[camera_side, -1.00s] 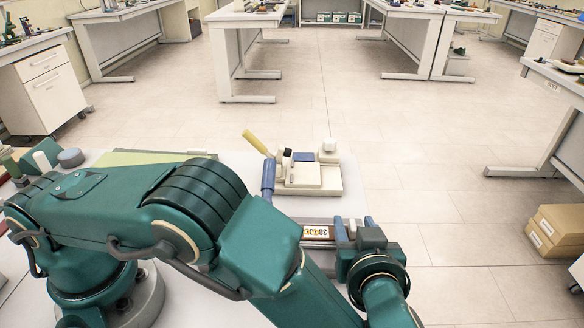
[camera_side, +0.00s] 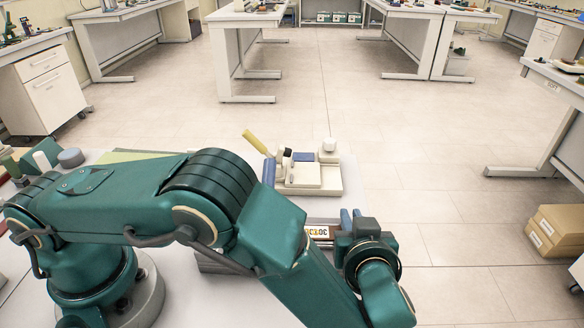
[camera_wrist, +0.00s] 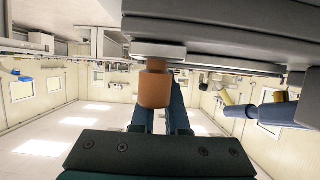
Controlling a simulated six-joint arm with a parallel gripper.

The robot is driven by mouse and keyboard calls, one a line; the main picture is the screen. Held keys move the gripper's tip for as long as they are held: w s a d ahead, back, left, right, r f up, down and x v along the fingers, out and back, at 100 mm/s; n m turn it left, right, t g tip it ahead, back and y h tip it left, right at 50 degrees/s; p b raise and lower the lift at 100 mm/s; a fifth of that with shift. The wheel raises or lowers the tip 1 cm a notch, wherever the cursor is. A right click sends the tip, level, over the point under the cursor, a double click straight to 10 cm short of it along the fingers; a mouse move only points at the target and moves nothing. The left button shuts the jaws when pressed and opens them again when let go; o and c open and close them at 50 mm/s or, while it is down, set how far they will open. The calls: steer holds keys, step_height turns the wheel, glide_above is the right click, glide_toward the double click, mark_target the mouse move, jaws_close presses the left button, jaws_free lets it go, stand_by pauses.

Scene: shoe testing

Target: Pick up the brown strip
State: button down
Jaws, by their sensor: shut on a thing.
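In the wrist view the brown strip (camera_wrist: 156,88) shows as an orange-brown piece with a rounded end, hanging out from a light grey block on a grey machine. My gripper's blue fingers (camera_wrist: 160,121) reach up to it and are shut on its end. The strip's upper end meets the block. In the side view my gripper (camera_side: 350,217) is at the right end of a low bench device, its blue fingers close together. The strip cannot be made out there, as my arm and gripper cover much of that area.
A cream testing device (camera_side: 308,178) with a yellow handle (camera_side: 257,143) stands just behind my gripper on the white table. A brown-edged panel with an orange label (camera_side: 318,232) lies left of the fingers. Floor is open to the right, with cardboard boxes (camera_side: 560,228) beyond.

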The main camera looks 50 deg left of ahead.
step_height(320, 180, up, 10)
stand_by(0.5)
steer(key=shift+f, duration=0.1)
step_height(320, 180, down, 10)
steer(key=shift+r, duration=0.25)
stand_by(0.4)
steer(key=shift+f, duration=0.2)
steer(key=c, duration=0.9)
jaws_free()
